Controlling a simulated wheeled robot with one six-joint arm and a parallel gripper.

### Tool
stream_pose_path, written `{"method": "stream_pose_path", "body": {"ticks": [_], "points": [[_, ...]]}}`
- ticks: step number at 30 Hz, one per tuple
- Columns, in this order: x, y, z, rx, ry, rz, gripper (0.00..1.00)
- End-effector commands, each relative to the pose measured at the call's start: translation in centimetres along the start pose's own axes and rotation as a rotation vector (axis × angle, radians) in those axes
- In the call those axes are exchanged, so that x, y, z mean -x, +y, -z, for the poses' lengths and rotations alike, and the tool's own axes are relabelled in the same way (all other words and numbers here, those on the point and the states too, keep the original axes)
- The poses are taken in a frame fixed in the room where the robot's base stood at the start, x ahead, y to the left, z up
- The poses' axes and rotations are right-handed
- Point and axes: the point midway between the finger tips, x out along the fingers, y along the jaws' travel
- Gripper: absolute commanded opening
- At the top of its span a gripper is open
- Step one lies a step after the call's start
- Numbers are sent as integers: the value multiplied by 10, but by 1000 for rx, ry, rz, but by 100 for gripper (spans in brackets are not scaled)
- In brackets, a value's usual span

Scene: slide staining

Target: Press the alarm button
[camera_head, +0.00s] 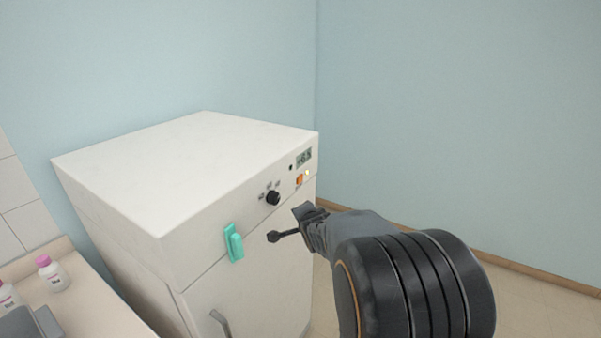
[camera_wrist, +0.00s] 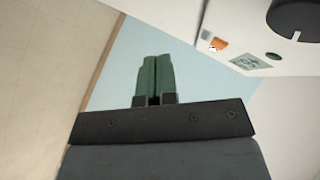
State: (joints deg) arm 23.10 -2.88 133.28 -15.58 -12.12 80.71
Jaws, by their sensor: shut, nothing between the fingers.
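A small orange button (camera_head: 299,180) sits on the front panel of the white cabinet-like machine (camera_head: 190,150), with a small lit spot (camera_head: 307,173) beside it. No label reading "alarm" can be made out. The orange button also shows in the wrist view (camera_wrist: 221,43), right of and beyond the fingertips. My gripper (camera_head: 299,211) is in front of the machine, a little below the button panel in the picture. In the wrist view its green fingers (camera_wrist: 157,60) are together and empty. They appear apart from the button.
The panel also has a small display (camera_head: 304,157) and a black knob (camera_head: 273,198). A teal latch (camera_head: 234,243) and a grey handle (camera_head: 220,323) stick out from the front. Pink-capped bottles (camera_head: 53,274) stand on the counter at left. Floor at right is clear.

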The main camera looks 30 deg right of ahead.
Motion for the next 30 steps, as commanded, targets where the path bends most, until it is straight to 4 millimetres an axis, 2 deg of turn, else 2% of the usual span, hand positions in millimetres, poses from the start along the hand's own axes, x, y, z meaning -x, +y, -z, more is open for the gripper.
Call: {"method": "stream_pose_path", "body": {"ticks": [1,6,12,18,30], "points": [[-10,-6,22,-142,31,59,0],[-32,-13,74,-577,36,298,0],[-37,-11,110,-909,-52,492,0],[-36,-7,124,-1053,-118,575,0],[-36,-7,125,-1076,-131,588,0]]}}
